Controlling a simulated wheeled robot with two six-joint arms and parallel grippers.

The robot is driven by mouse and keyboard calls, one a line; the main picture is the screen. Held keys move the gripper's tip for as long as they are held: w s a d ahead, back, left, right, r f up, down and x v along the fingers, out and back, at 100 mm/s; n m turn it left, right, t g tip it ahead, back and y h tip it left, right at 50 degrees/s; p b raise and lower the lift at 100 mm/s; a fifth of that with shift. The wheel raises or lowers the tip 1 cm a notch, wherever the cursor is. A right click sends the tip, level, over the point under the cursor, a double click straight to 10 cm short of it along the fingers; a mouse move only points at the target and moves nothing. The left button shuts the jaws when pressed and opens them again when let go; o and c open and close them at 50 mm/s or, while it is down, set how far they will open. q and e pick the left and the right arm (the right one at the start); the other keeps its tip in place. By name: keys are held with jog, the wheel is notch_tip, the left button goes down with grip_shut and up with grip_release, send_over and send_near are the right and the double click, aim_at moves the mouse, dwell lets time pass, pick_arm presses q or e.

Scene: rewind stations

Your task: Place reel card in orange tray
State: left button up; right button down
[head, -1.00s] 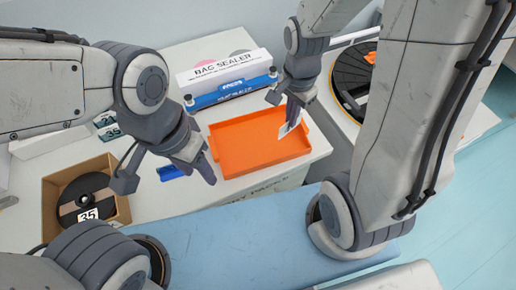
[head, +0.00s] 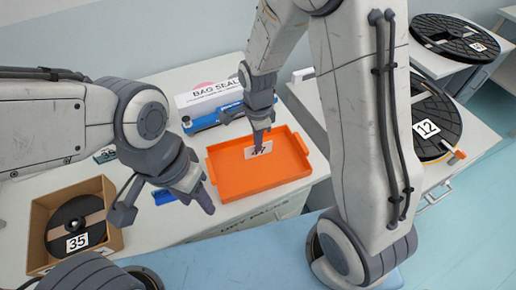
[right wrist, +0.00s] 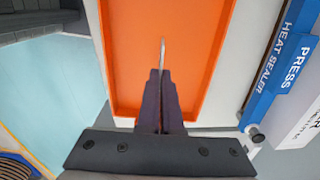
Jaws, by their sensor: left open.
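The orange tray (head: 235,185) lies on the white bench in the middle of the head view. A white reel card (head: 258,150) with dark digits, the last like a 7, is at the fingertips of my right gripper (head: 262,138), over the back part of the tray. In the right wrist view the fingers (right wrist: 162,85) are closed together on the card (right wrist: 162,53), seen edge-on above the orange floor. I cannot tell whether the card touches the tray. My left gripper (head: 200,192) is open and empty, left of the tray's front left corner.
A blue heat sealer (head: 205,121) and a bag seal box (head: 210,97) stand behind the tray. A cardboard box (head: 38,222) with a black reel is at left. Reels, one marked 12 (head: 427,129), lie at right. A small blue object (head: 164,197) lies near my left gripper.

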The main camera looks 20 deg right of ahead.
jog(key=shift+f, duration=2.1)
jog(key=shift+f, duration=0.2)
jog(key=c, duration=1.1)
grip_release()
jog(key=shift+w, duration=0.1)
jog(key=shift+r, duration=0.15)
